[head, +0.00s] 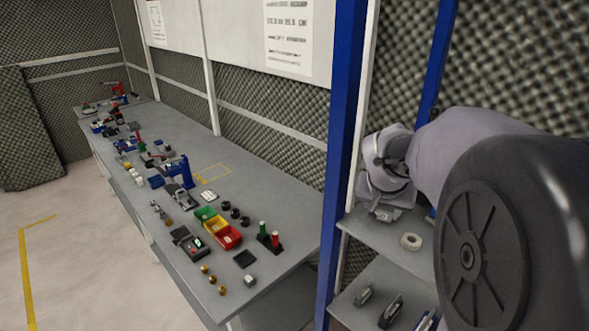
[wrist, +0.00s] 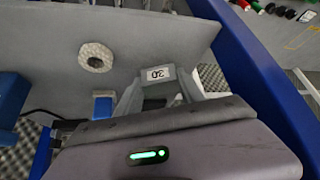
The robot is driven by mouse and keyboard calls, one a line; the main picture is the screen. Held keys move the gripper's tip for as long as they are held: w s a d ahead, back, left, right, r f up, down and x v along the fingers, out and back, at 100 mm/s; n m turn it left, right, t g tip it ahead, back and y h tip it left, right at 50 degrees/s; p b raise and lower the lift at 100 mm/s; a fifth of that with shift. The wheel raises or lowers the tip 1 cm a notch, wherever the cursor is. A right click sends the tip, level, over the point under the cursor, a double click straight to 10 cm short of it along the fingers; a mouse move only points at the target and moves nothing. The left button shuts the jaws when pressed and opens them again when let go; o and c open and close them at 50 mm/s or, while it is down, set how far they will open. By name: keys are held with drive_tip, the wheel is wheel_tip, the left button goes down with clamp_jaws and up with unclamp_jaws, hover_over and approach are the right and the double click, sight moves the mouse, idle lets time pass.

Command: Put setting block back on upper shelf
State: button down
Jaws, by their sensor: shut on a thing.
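My gripper (wrist: 158,98) is shut on a grey setting block (wrist: 160,74) marked with a "20" label, which reads upside down in the wrist view. The fingers clasp the block from both sides. In the head view my gripper (head: 383,213) is low over the left part of the upper shelf (head: 372,234), close to the blue post. The grey upper shelf (wrist: 130,25) also shows in the wrist view. The block's underside is hidden, so I cannot tell whether it touches the shelf.
A whitish roll (head: 411,241) lies on the upper shelf beside my gripper. A blue upright post (wrist: 262,85) stands close on the other side. Blue objects (wrist: 12,98) are near. The lower shelf (head: 352,311) holds several tools. A long workbench (head: 290,200) bears many parts.

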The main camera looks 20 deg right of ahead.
drive_tip(key=shift+f, duration=0.65)
drive_tip(key=shift+f, duration=0.1)
drive_tip(key=shift+f, duration=0.1)
drive_tip(key=c, duration=0.7)
unclamp_jaws()
drive_tip(key=shift+s, duration=0.1)
